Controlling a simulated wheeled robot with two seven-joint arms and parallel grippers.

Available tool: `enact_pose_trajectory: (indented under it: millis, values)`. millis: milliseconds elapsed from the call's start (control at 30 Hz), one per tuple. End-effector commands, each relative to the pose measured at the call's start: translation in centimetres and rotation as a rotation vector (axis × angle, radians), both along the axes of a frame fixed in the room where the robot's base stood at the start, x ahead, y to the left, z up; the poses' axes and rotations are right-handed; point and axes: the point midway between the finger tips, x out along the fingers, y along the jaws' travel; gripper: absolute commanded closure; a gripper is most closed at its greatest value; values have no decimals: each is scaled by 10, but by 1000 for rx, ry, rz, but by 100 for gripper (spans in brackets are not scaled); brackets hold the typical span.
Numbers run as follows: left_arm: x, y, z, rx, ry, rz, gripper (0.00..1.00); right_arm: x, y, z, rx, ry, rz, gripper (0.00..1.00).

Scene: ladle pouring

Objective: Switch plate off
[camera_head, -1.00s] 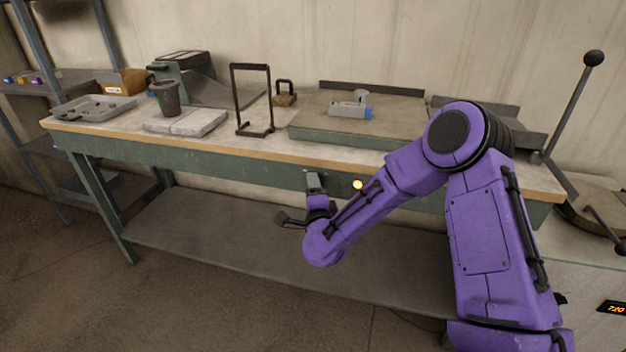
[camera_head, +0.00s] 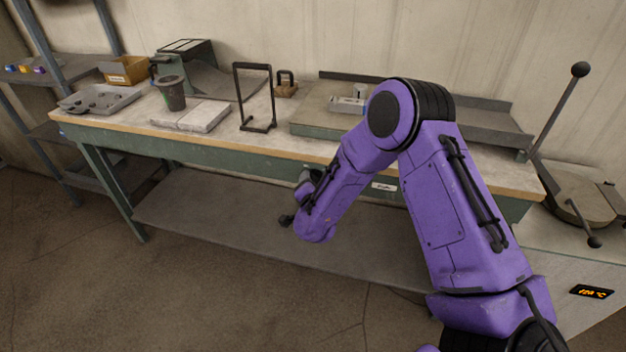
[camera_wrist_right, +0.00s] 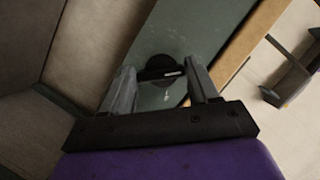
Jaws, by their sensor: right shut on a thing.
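A dark round knob (camera_wrist_right: 166,64) with a bar across it sits on the green front panel (camera_wrist_right: 190,35) of the bench in the right wrist view. The two grey fingers of my right gripper (camera_wrist_right: 163,76) are on either side of its bar, shut on it. In the head view my right gripper (camera_head: 306,180) is at the bench's front edge, and my forearm hides the knob. A broad flat plate (camera_head: 313,127) lies on the bench above, partly behind my arm. A small white label (camera_head: 384,187) shows on the front panel. My left gripper is not in view.
On the workbench are a grey muffin-like tray (camera_head: 128,97), a dark cup (camera_head: 171,92), a pale slab (camera_head: 217,113) and a black frame (camera_head: 240,118). A small metal box (camera_head: 346,105) lies on the plate. A lit orange display (camera_head: 592,291) is at right.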

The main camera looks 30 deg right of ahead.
Motion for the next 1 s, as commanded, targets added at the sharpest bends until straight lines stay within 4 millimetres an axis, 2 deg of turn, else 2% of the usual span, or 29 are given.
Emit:
enact_pose_trajectory:
  millis: [600, 633, 700, 1000]
  values:
    - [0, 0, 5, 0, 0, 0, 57, -1, 0, -1, -28, 35, 1, 71]
    - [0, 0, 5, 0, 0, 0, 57, -1, 0, -1, -28, 36, 1, 37]
    - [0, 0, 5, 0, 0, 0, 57, 0, 0, -1, -28, 35, 1, 15]
    - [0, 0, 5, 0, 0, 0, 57, -1, 1, 0, -27, 32, 1, 15]
